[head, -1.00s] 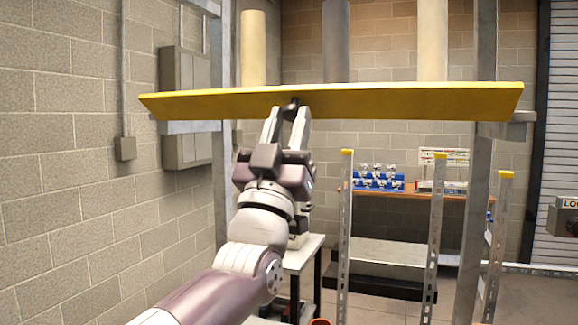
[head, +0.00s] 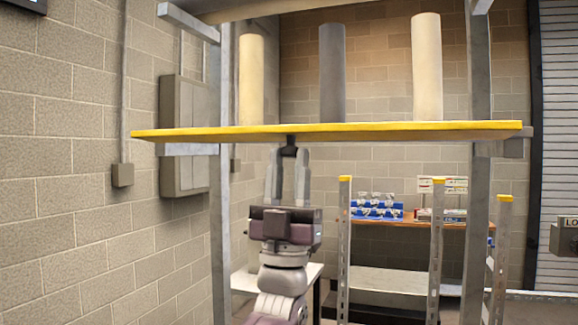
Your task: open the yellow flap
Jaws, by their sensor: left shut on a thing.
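The yellow flap (head: 400,132) is a long, thin panel spanning the metal frame across the middle of the head view. It looks nearly level, seen almost edge-on. A small dark handle (head: 290,141) sits under its front edge, left of centre. My left gripper (head: 288,158) reaches up from below, its two pale fingers upright and closed on the handle. The flap's hinge side is hidden. My right gripper is not in view.
Metal posts (head: 478,220) stand at both ends of the flap. Three pipes (head: 427,68) rise behind it. Grey wall boxes (head: 186,135) are at left.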

